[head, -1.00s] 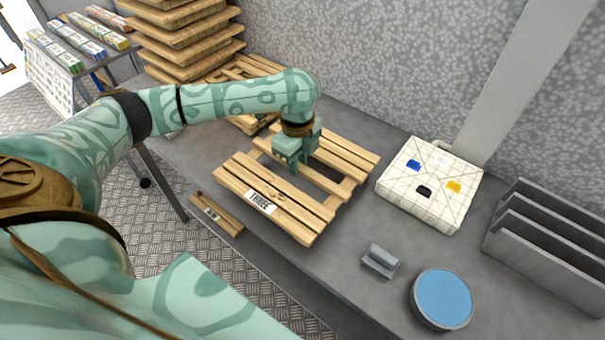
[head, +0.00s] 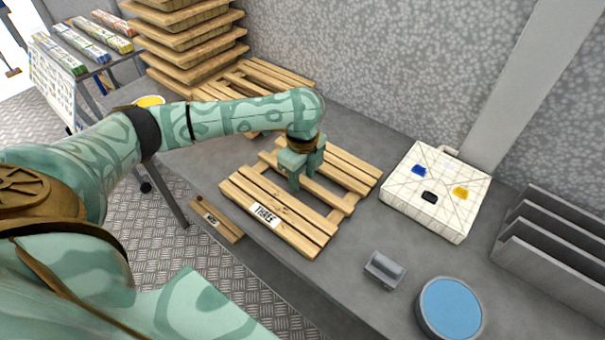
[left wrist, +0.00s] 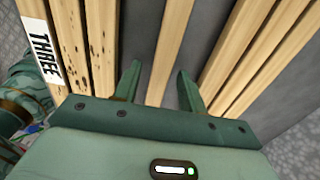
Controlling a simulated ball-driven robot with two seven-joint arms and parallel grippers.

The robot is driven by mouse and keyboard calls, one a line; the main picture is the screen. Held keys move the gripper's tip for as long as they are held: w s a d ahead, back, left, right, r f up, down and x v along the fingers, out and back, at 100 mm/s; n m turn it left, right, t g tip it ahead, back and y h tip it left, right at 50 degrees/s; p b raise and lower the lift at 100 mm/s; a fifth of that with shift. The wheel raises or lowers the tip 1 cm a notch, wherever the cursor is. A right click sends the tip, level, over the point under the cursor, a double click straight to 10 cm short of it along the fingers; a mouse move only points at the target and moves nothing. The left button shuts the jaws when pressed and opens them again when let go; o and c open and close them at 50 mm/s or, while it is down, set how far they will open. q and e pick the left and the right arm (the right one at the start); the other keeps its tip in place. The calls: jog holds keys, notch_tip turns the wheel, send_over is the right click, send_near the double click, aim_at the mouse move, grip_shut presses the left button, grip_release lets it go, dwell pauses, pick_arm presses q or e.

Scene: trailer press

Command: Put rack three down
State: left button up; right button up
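Rack three (head: 325,228) is a slatted wooden rack with a white "THREE" label at its near left end. It lies flat on the grey table, and its label also shows in the left wrist view (left wrist: 42,48). My left gripper (head: 304,178) is over the rack's middle, pointing down. In the left wrist view my left gripper (left wrist: 157,82) has its fingers apart, one on each side of the middle slat (left wrist: 166,58), with gaps to the wood. My right gripper is not in view.
A white pad (head: 436,190) with coloured pieces, a grey block (head: 384,270), a blue-topped disc (head: 450,307) and a slotted grey holder (head: 552,250) stand right. Stacked wooden trays (head: 190,48) and another rack (head: 268,75) stand behind.

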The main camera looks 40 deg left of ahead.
aim_at(303, 179)
pick_arm(q)
jog(key=shift+r, duration=0.1)
notch_tip(303, 179, up, 12)
jog(key=p, duration=0.5)
jog(key=shift+p, duration=0.4)
